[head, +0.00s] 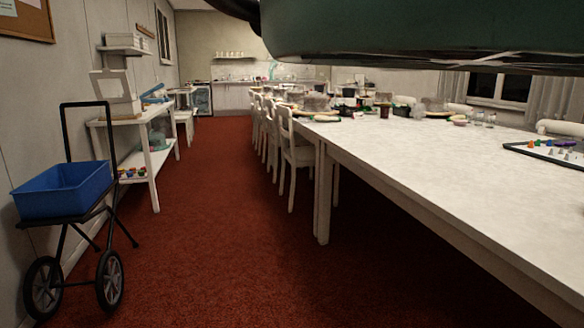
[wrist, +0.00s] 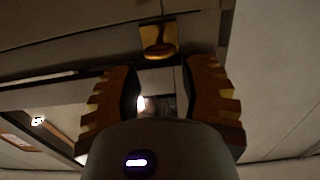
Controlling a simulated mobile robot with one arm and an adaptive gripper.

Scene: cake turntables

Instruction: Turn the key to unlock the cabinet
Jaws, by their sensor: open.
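My gripper (wrist: 160,72) shows in the wrist view with its two ridged, orange-brown fingers spread apart and nothing between them. Just beyond the fingertips, at the top centre, a small square brass-coloured plate (wrist: 150,32) sits on a pale panel edge. A darker rounded piece (wrist: 158,49) on the plate may be the key, but the dim picture does not settle this. It lies apart from both fingers, roughly centred between them. I cannot make out the whole cabinet in either view. My gripper does not show in the head view.
A long white table (head: 390,150) with dishes runs along the right, with white chairs (head: 298,150) on its left side. A black cart with a blue bin (head: 65,190) and a white shelf table (head: 150,165) line the left wall. The red carpet (head: 205,230) between is clear.

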